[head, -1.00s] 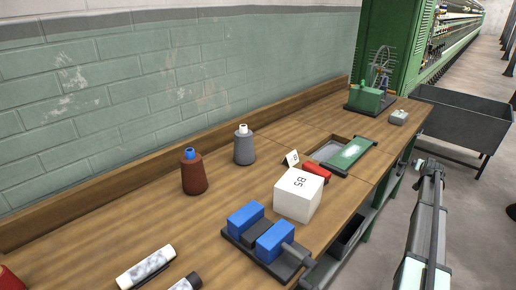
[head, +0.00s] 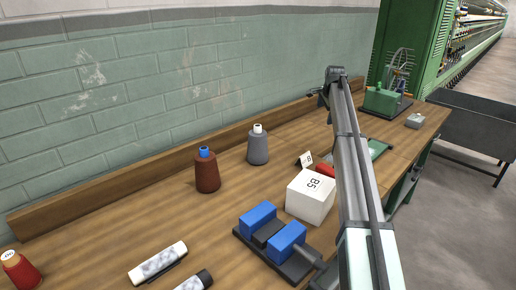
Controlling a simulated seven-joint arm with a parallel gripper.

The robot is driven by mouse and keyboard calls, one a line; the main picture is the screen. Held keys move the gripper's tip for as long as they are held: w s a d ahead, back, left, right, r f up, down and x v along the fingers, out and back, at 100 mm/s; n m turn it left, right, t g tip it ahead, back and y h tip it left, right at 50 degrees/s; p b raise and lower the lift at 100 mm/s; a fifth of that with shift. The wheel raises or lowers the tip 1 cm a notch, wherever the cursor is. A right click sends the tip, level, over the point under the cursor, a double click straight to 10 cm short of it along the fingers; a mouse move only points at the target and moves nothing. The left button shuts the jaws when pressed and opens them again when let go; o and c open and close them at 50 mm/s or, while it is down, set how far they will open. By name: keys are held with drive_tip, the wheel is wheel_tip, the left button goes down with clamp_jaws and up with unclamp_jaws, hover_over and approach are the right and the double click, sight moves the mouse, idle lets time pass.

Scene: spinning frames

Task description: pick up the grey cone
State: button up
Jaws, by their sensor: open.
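The grey cone (head: 258,148), a grey yarn cone with a white top, stands upright on the wooden bench near the wall-side ledge. A brown cone (head: 207,173) with a blue top stands to its left and nearer. My gripper (head: 323,97) is at the far end of my raised arm, above the bench and to the right of the grey cone, apart from it. The gripper is small in this view and its fingers are hard to make out; nothing shows held in it.
A white block marked B5 (head: 311,197), a small card (head: 304,160) and a blue clamp device (head: 270,233) stand right of the cones. White rolls (head: 158,263) lie in front. A green machine (head: 381,98) stands farther back. Bench between cones and rolls is clear.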

drive_tip(key=s+a+r+m+g, duration=0.1)
drive_tip(key=s+a+r, duration=0.1)
drive_tip(key=a, duration=0.6)
drive_tip(key=s+a+r+g, duration=0.1)
drive_tip(key=a+g, duration=0.1)
drive_tip(key=a, duration=0.7)
wheel_tip(320, 180, up, 4)
drive_tip(key=f+m+g, duration=0.1)
drive_tip(key=m+g, duration=0.1)
hover_over(257, 134)
drive_tip(key=w, duration=0.2)
drive_tip(key=shift+s+a+r, duration=0.1)
drive_tip(key=shift+s+r, duration=0.05)
drive_tip(key=shift+r, duration=0.1)
drive_tip(key=shift+s+a, duration=0.2)
wheel_tip(257, 134, down, 8)
drive_tip(key=shift+f, duration=0.2)
drive_tip(key=shift+w+d+f, duration=0.15)
drive_tip(key=shift+d+f, duration=0.05)
drive_tip(key=shift+f, duration=1.15)
drive_tip(key=shift+w+d+f, duration=0.1)
drive_tip(key=shift+d+f, duration=0.05)
drive_tip(key=shift+f, duration=1.15)
drive_tip(key=shift+c, duration=0.3)
drive_tip(key=c, duration=1.8)
